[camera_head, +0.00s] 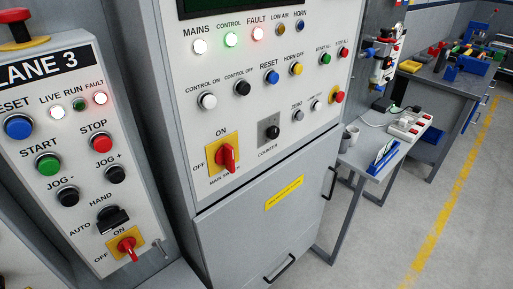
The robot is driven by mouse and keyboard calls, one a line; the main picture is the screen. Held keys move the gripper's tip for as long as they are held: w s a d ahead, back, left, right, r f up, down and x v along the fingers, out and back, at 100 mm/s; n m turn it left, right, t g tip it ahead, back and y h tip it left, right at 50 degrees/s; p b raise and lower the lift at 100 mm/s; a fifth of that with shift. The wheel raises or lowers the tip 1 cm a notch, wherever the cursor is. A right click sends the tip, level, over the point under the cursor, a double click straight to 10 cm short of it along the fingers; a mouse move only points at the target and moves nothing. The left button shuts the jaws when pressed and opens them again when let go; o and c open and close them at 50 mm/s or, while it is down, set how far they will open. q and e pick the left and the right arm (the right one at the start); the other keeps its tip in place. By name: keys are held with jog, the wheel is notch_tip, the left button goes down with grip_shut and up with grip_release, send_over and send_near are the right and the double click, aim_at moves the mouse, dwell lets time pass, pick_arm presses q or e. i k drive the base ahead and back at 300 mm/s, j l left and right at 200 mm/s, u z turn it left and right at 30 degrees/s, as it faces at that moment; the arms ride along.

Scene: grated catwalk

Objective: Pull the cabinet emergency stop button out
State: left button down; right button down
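The grey cabinet (262,215) stands in the middle with a sloped white control panel (225,110). A small red button on a yellow backing (338,97) sits at the panel's right edge and looks like the cabinet emergency stop. It is too small to tell whether it is pressed in or out. A larger red mushroom button (18,14) on a yellow base tops the separate LANE 3 panel (75,130) at the left. Neither gripper is in view.
The cabinet panel carries lit lamps, several push buttons and a red main switch (228,157) on a yellow plate. A low side table (365,160) with cups and a power strip stands right of the cabinet, then a workbench (450,85). The floor at the right is clear.

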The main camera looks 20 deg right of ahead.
aim_at(339, 96)
jog(key=z, duration=1.25)
